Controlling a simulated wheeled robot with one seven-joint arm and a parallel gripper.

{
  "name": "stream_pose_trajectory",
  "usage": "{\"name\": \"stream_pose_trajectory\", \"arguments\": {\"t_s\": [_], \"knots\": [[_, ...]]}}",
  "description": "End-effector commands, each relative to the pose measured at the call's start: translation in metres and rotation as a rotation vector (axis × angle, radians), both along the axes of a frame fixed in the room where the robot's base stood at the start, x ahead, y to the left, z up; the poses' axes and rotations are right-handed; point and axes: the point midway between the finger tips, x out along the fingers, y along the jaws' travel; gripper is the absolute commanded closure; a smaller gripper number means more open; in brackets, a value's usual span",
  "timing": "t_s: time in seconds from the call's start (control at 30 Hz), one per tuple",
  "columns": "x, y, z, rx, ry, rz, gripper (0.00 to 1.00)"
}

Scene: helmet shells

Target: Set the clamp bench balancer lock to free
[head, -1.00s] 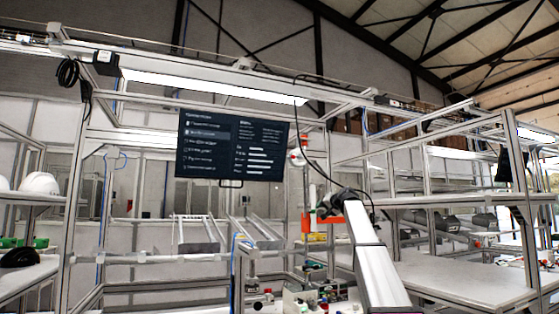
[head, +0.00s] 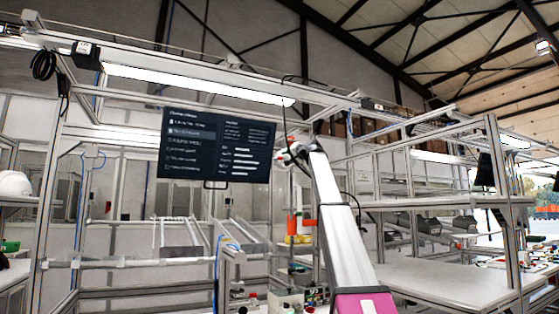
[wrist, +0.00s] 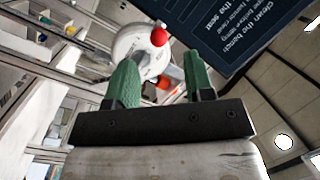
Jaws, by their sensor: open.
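The balancer is a white round housing (wrist: 138,42) with a red ball knob (wrist: 158,37), just beyond my fingertips in the wrist view. In the head view the balancer (head: 286,157) hangs right of the dark screen, partly covered by my arm. My gripper (wrist: 160,60) is open, its two green fingers apart with nothing held between them. The red knob shows above the gap between the fingertips; I cannot tell whether they touch the housing. An orange-red part (wrist: 166,82) shows through the gap. The lock's setting is not readable. In the head view my gripper is hidden behind my arm.
A dark screen (head: 218,145) hangs close left of the balancer; it also fills the upper right of the wrist view (wrist: 235,30). A lit overhead beam (head: 200,86) runs above. A bench (head: 450,282) stands at right, and an orange part (head: 303,224) is below the balancer.

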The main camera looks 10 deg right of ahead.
Motion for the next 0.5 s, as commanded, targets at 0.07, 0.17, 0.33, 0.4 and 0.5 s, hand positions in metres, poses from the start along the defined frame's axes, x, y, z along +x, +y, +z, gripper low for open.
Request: {"name": "stream_pose_trajectory", "arguments": {"t_s": [0.07,0.17,0.33,0.4,0.5], "knots": [[0.016,0.007,0.001,0.0,0.001,0.001,0.52],[0.032,0.017,0.001,0.0,0.002,0.001,0.52],[0.054,0.03,0.001,0.0,0.001,0.001,0.52],[0.058,0.033,0.0,0.0,0.001,-0.001,0.52],[0.062,0.035,0.0,0.0,0.001,-0.001,0.52]]}}
